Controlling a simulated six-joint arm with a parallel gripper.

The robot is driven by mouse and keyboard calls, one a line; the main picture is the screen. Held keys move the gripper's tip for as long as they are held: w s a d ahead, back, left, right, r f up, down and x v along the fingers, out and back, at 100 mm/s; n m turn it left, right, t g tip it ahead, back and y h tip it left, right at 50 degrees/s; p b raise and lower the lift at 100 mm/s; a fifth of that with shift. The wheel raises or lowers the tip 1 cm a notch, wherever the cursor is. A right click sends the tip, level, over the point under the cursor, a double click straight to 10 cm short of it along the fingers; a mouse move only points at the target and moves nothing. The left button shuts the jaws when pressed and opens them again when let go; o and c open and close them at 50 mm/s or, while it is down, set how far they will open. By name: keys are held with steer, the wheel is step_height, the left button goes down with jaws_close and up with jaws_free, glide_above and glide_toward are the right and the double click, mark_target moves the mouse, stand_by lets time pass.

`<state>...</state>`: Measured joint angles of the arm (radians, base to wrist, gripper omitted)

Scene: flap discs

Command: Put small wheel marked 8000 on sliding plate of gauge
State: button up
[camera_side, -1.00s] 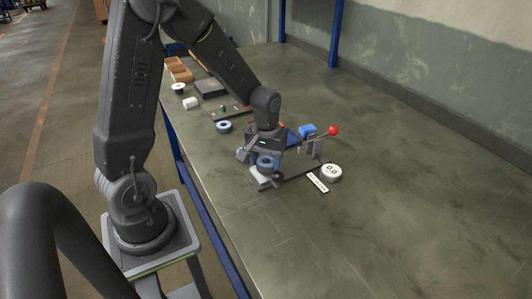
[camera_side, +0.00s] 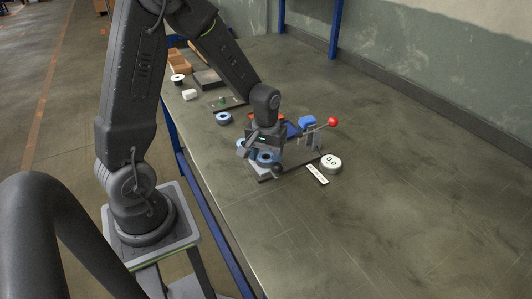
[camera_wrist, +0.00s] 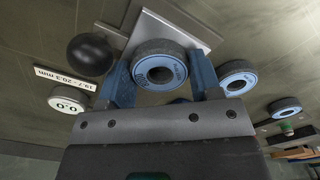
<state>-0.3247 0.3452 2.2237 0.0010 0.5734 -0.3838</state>
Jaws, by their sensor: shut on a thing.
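My gripper (camera_wrist: 157,82) is shut on a small wheel (camera_wrist: 138,72), with one blue finger on each side of it. The wheel has a dark grey rim, a blue face and a centre hole; its printing is too small to read. In the side view, my gripper (camera_side: 264,148) holds the wheel (camera_side: 267,157) at the near end of the gauge. The light grey sliding plate (camera_wrist: 192,24) lies right under the wheel in the wrist view; I cannot tell if they touch. The gauge's dial (camera_side: 331,162) reads 0.0.
A black ball knob (camera_wrist: 88,54) is close beside one finger. A second blue-faced wheel (camera_wrist: 238,78) is near the other finger, and another (camera_wrist: 285,107) is farther off. A red-knobbed lever (camera_side: 332,122) rises behind. A label (camera_side: 317,174) lies by the dial. The right tabletop is clear.

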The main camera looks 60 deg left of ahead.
steer(key=o, duration=1)
steer(key=shift+o, duration=0.2)
steer(key=shift+r, duration=3.5)
